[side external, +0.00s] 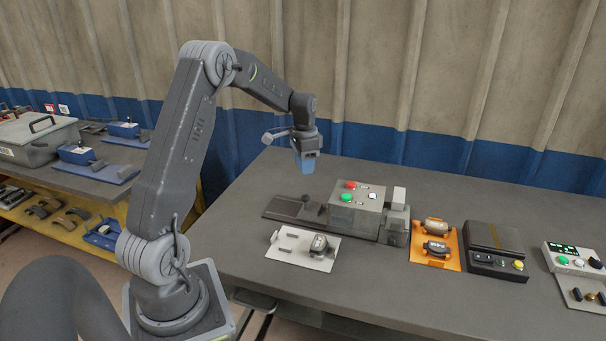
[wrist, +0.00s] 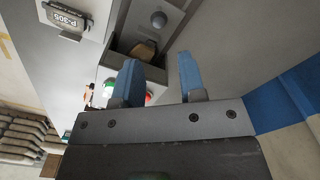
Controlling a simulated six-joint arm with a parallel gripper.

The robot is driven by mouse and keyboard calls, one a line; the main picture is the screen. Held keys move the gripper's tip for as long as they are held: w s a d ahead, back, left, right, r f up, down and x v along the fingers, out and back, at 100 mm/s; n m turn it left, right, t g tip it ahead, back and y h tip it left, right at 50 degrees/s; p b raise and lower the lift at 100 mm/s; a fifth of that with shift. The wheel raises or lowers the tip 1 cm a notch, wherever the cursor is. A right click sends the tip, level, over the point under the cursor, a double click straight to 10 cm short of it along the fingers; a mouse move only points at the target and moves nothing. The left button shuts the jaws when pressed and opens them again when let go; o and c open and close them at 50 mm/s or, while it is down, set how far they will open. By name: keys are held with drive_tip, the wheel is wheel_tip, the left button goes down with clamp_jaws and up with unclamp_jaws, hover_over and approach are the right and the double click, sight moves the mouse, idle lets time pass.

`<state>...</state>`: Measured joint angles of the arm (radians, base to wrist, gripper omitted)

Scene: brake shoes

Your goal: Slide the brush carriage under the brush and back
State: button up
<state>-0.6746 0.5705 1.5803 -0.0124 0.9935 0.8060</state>
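The brush carriage (side external: 290,208) is a dark slide on a track left of the grey brush machine (side external: 352,217), with a round knob (side external: 306,199) standing on it. The wrist view shows the knob (wrist: 158,19) and a dark carriage tray (wrist: 121,48) with a brown shoe (wrist: 145,50) in it. The brush itself is not visible. My gripper (side external: 304,171) hangs above the track, behind and apart from the knob. In the wrist view its two blue fingers (wrist: 158,60) stand apart with nothing gripped between them.
Red (side external: 351,184) and green (side external: 346,197) buttons sit on the machine top. A white plate (side external: 288,257) with a shoe lies in front. An orange tray (side external: 453,262) with two shoes and a black box (side external: 497,262) stand right. The table's back left is clear.

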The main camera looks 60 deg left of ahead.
sight(302, 203)
drive_tip(key=a+f+n, duration=0.1)
drive_tip(key=n, duration=0.3)
drive_tip(key=s+a+f+n+h, duration=0.1)
drive_tip(key=a+n, duration=0.1)
drive_tip(key=n, duration=0.3)
drive_tip(key=s+a+n+t, duration=0.1)
drive_tip(key=a+n, duration=0.1)
drive_tip(key=n, duration=0.3)
drive_tip(key=shift+s+a+f+h, duration=0.15)
drive_tip(key=shift+a+f+h, duration=0.05)
drive_tip(key=shift+f+h, duration=0.2)
clamp_jaws()
drive_tip(key=s+a+f+n+t+h, duration=0.1)
drive_tip(key=a+n, duration=0.2)
drive_tip(key=n, duration=0.4)
drive_tip(key=s+a+f+n+t, duration=0.1)
drive_tip(key=s+a+n, duration=0.1)
drive_tip(key=n, duration=0.5)
drive_tip(key=x, duration=1)
drive_tip(key=shift+w+d+f, duration=0.1)
drive_tip(key=shift+w+f, duration=0.1)
drive_tip(key=shift+w, duration=0.05)
drive_tip(key=shift+w+d+r, duration=0.2)
drive_tip(key=shift+w+d, duration=0.65)
drive_tip(key=shift+w, duration=0.1)
drive_tip(key=shift+w+d, duration=0.4)
